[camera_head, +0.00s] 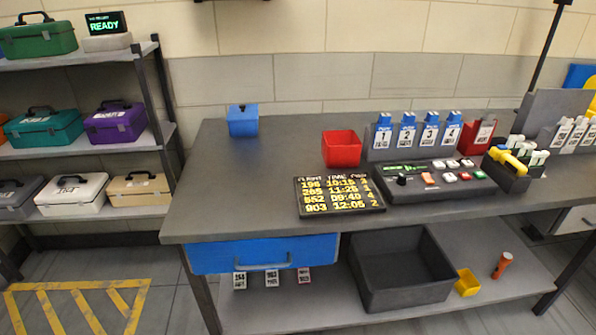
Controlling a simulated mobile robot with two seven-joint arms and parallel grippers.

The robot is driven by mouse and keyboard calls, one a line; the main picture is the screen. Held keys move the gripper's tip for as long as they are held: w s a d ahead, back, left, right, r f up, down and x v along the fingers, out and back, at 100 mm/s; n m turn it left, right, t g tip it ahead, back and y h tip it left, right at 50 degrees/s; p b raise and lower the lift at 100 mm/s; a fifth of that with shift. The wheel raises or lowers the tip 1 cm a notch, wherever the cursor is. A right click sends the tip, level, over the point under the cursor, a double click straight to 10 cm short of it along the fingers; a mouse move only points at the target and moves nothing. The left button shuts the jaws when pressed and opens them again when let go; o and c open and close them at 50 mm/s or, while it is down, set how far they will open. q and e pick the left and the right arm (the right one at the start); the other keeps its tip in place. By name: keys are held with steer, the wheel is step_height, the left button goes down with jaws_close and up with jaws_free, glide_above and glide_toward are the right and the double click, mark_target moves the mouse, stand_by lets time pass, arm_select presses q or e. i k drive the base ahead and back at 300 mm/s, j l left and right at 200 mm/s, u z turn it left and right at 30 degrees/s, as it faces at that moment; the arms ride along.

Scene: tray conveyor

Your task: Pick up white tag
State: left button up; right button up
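More white tags (564,133) stand in a dark rack at the far right of the bench. Blue-topped white tags (407,132), numbered from 1, stand in a rack at the back of the bench. A white tag with red print (485,134) shows at the red holder beside them. Neither of my grippers is in view.
The grey bench (220,220) has a blue box (242,121), a red bin (341,149), a flight board (338,195) and a button panel (436,182). A dark crate (400,270) and yellow box (467,282) are below. The bench's left part is clear. Shelves with cases (72,194) stand left.

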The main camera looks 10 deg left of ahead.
mark_target(581, 122)
steer(key=i+l+z, duration=0.1)
steer(key=l+z, duration=0.2)
steer(key=i+l+z, duration=0.1)
steer(key=l+z, duration=0.2)
steer(key=l, duration=0.25)
steer(key=i+l+z, duration=0.15)
steer(key=l+z, duration=0.2)
